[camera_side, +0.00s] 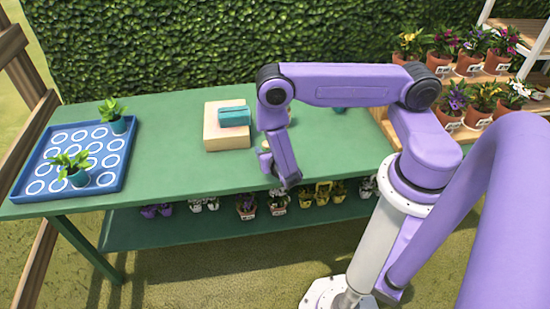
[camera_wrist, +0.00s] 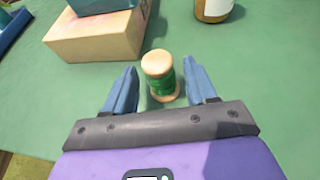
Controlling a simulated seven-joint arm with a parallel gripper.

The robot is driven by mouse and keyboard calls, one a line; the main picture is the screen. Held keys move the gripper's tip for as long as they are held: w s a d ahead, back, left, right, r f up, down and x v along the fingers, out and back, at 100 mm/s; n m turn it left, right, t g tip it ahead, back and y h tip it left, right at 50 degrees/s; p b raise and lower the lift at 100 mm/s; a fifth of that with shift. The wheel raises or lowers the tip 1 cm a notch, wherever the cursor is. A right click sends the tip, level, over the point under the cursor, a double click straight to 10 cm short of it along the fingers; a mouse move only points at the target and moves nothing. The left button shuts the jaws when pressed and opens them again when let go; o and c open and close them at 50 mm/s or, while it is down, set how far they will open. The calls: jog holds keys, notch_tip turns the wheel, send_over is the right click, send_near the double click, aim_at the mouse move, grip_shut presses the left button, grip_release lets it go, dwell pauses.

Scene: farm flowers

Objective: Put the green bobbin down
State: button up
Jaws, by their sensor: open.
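The green bobbin (camera_wrist: 163,84) has pale wooden ends and green thread around its middle. In the wrist view it stands upright on the green table. My gripper (camera_wrist: 160,67) is open, with one blue finger on each side of the bobbin and a visible gap to each. In the side view my arm reaches over the table's front part, and its links hide most of the gripper and the bobbin.
A pale block (camera_side: 226,137) with a teal item (camera_side: 234,116) on top stands left of my gripper; it also shows in the wrist view (camera_wrist: 95,37). A jar (camera_wrist: 213,9) stands beyond the bobbin. A blue tray (camera_side: 40,190) with two potted plants lies far left. Bare table (camera_side: 165,150) lies between.

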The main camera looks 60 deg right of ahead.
jog(key=v, duration=0.9)
jog(key=shift+s+a+r, duration=0.3)
jog(key=s+a+r+m+g+y, duration=0.2)
jog(key=s+r+m+g+y, duration=0.2)
jog(key=s+r+m, duration=0.4)
jog(key=s+a+r+m+g+y, duration=0.2)
jog(key=s+r+m+g+y, duration=0.2)
jog(key=r, duration=1.2)
jog(key=shift+s+a+m+g, duration=0.4)
jog(key=shift+s+m+g, duration=0.9)
jog(key=shift+s+m, duration=1.35)
jog(key=shift+s+n, duration=0.5)
jog(key=shift+n, duration=0.05)
